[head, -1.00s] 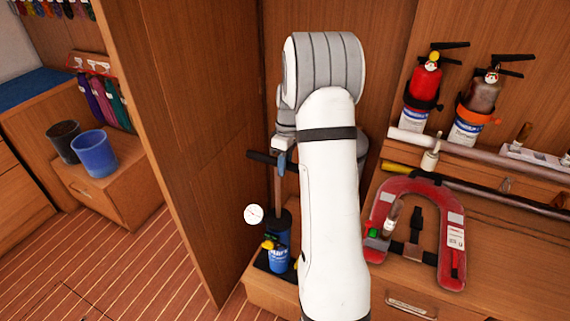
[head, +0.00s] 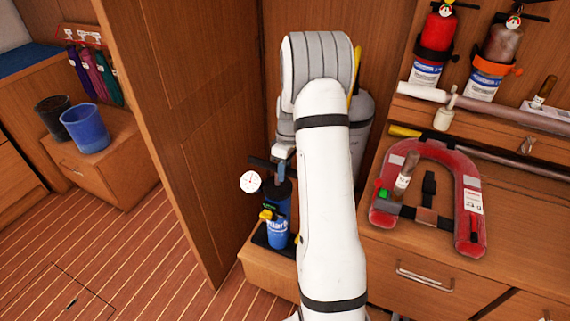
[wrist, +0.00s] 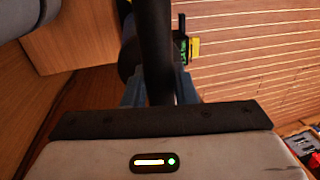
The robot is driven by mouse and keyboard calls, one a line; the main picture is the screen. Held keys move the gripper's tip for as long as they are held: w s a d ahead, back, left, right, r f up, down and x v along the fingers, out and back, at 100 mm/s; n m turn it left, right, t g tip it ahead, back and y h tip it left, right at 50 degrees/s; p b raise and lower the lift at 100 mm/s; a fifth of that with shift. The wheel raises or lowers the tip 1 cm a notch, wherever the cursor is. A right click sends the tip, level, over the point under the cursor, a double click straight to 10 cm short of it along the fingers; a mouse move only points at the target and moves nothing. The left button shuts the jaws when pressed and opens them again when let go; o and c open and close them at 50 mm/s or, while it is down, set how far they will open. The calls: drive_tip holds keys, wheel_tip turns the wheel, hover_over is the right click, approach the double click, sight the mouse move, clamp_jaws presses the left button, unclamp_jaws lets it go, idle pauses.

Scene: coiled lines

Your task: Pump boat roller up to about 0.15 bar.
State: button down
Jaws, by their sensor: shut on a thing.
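The blue hand pump (head: 277,232) stands upright on a low wooden ledge, left of my arm in the head view. Its black T-handle (head: 262,163) sits just above the pump's dark top, with little rod showing. My gripper (head: 284,163) is shut on the handle, partly hidden by my arm. In the wrist view the black handle bar (wrist: 155,50) runs between my fingers. A round white gauge (head: 250,181) is beside the pump; its reading is too small to tell. A grey rounded body (head: 364,115) stands partly hidden behind my arm; I cannot tell whether it is the boat roller.
A wooden partition (head: 175,110) stands close left of the pump. A red horseshoe-shaped vest (head: 466,170) lies on the right counter, below two extinguishers (head: 436,45). Two buckets (head: 86,130) stand on a low cabinet at left. The striped floor (head: 130,230) at left is clear.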

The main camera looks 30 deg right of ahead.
drive_tip(key=shift+f+b, duration=0.4)
drive_tip(key=shift+f, duration=0.75)
drive_tip(key=c, duration=1.2)
unclamp_jaws()
drive_tip(key=shift+f, duration=0.15)
drive_tip(key=shift+c, duration=0.2)
drive_tip(key=shift+o, duration=0.2)
wheel_tip(320, 180, up, 8)
drive_tip(key=w+d, duration=0.1)
drive_tip(key=shift+d+f, duration=0.1)
